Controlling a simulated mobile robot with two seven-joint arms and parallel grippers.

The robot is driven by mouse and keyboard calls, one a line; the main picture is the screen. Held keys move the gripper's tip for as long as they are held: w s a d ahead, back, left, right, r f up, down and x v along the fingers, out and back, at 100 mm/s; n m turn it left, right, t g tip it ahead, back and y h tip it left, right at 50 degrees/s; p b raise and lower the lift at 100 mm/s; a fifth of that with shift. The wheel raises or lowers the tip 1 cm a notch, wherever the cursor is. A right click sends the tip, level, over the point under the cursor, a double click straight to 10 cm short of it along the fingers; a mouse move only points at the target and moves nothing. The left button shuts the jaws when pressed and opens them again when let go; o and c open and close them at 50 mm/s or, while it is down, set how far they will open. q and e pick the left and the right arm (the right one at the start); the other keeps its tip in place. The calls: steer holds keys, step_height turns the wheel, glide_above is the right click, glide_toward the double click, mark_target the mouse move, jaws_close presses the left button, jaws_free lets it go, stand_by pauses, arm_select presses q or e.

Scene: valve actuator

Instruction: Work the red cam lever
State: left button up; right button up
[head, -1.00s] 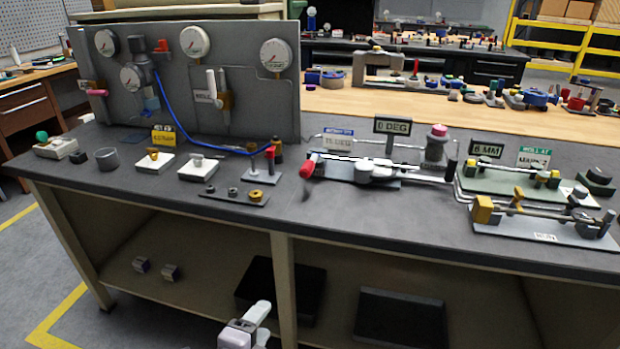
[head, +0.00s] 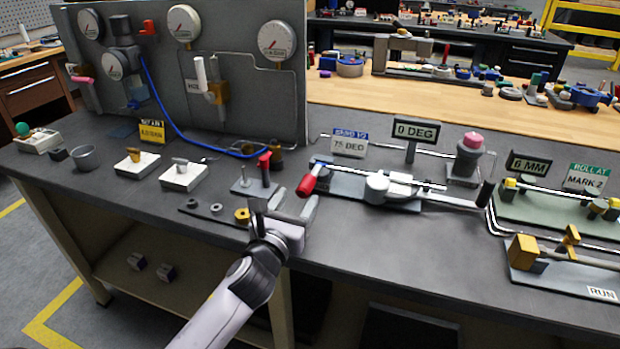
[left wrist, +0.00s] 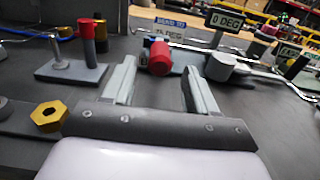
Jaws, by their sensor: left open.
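The red cam lever (head: 311,181) sticks out at the left end of a grey fixture (head: 345,183) on the bench. It points toward the front left. A sign reading 0 DEG (head: 416,131) stands behind the fixture, and a card reading 75 DEG (head: 349,143) stands beside it. My left gripper (head: 284,208) is open and empty, just in front and to the left of the red lever's end. In the left wrist view the red lever end (left wrist: 160,58) lies beyond and between the two open fingers (left wrist: 158,85), apart from them. My right gripper does not show.
A small plate with a red-topped post (head: 264,168) stands left of the lever. A strip with a brass nut (head: 242,215) lies close to my left gripper. A gauge panel (head: 240,90) rises behind. The front bench surface right of the gripper is clear.

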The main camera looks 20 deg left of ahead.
mark_target(306, 185)
arm_select(q)
steer(key=shift+w+d, duration=0.1)
steer(key=shift+w, duration=3.1)
jaws_close()
